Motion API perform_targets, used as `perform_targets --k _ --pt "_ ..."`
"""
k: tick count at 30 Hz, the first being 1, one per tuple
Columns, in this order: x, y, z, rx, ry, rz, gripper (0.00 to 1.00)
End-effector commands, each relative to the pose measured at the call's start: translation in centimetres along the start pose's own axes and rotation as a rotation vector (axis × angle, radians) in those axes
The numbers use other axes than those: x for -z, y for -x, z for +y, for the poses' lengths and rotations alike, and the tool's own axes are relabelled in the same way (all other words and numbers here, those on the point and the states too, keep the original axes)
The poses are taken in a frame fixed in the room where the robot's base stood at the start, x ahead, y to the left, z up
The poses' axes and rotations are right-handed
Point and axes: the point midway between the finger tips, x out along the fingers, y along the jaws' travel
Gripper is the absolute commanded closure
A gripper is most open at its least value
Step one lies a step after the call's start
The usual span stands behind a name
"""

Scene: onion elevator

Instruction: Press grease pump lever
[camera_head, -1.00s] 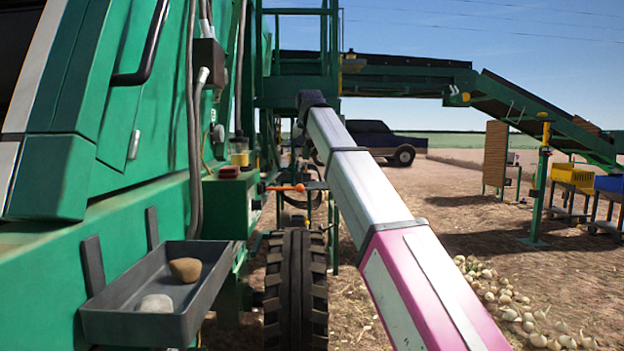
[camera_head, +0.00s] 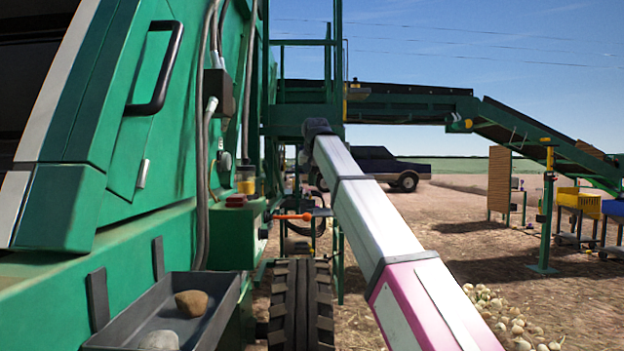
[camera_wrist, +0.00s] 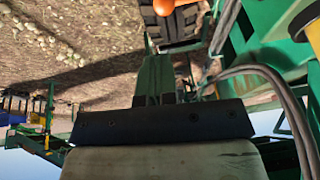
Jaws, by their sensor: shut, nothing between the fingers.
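The grease pump lever (camera_head: 292,217) is a thin orange-red bar with a round orange knob at its right end. It sticks out to the right of the green machine, above the tire. In the wrist view the orange knob (camera_wrist: 163,7) shows at the top edge, partly cut off. My gripper (camera_wrist: 160,99) is shut and empty in the wrist view. It shows apart from the knob, lower in that picture. In the head view my arm reaches forward to a dark wrist above and right of the lever; its fingers cannot be made out there.
The green machine (camera_head: 90,225) fills the left side. A grey tray (camera_head: 225,300) with two stones juts from it. A tire (camera_head: 300,305) stands below the lever. A green post (camera_head: 546,215), crates and scattered onions (camera_head: 515,325) lie to the right. Bare ground lies between.

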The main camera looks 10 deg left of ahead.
Motion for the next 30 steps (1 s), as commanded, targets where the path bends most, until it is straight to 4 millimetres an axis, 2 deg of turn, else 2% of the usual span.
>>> perform_targets --k 1,9,15,21,30 --pt "-0.1 -1.1 0.0 -0.001 0.000 -0.002 1.00" --pt "-0.1 -6.1 0.0 0.000 0.000 -0.002 1.00" --pt "-0.6 -8.7 -0.3 0.000 0.000 -0.001 1.00" --pt "-0.7 -9.9 -0.5 0.000 0.000 0.000 1.00" --pt "-0.7 -10.0 -0.5 0.000 0.000 0.000 1.00"
